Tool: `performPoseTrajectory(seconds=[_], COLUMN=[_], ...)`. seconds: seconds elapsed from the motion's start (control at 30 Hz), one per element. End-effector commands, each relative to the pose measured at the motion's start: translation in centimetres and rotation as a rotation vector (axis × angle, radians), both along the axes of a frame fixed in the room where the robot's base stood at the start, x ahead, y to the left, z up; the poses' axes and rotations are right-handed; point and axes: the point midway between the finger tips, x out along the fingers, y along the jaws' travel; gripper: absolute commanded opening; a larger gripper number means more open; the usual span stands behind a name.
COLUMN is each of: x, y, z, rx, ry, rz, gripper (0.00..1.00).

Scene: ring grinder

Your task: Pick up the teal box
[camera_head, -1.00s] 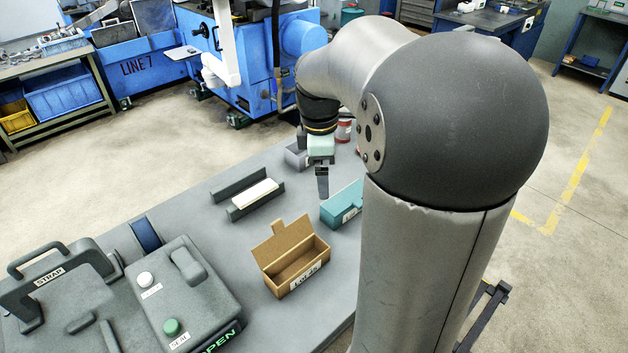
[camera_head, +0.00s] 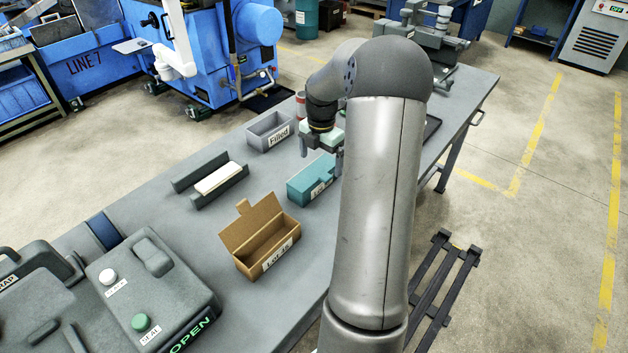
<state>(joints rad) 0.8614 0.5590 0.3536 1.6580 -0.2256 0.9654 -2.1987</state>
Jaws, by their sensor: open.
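The teal box (camera_head: 309,181) sits on the grey bench, right of the middle. It has a white label on its front, and its right end is partly hidden by my arm. My gripper (camera_head: 321,159) points down over the teal box, with its fingers spread apart. One finger shows near the box's far left side and the other near its right end. I cannot tell whether the fingers touch the box.
An open cardboard box (camera_head: 262,238) stands left of the teal box. A grey bin labelled "Filled" (camera_head: 268,133) and a red-and-white can (camera_head: 300,104) stand behind. A dark channel with a white bar (camera_head: 212,180) lies left. A sealing machine (camera_head: 150,290) fills the front left.

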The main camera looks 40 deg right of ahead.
Motion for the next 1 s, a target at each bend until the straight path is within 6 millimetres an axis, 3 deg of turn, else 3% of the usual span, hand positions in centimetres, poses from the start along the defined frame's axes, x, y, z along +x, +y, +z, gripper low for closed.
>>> performPoseTrajectory(seconds=[0.1, 0.37, 0.6, 0.93, 1.0], x=[0.0, 0.2, 0.6, 0.6, 0.6], y=[0.1, 0.2, 0.6, 0.5, 0.5], z=[-1.8, -3.6, -7.1, -8.1, -8.0], rx=[0.002, 0.002, 0.003, 0.0, 0.0], ry=[0.001, 0.001, 0.002, 0.0, 0.0], rz=[0.0, 0.002, 0.001, 0.0, 0.0], gripper=[1.0, 1.0, 1.0, 1.0, 0.83])
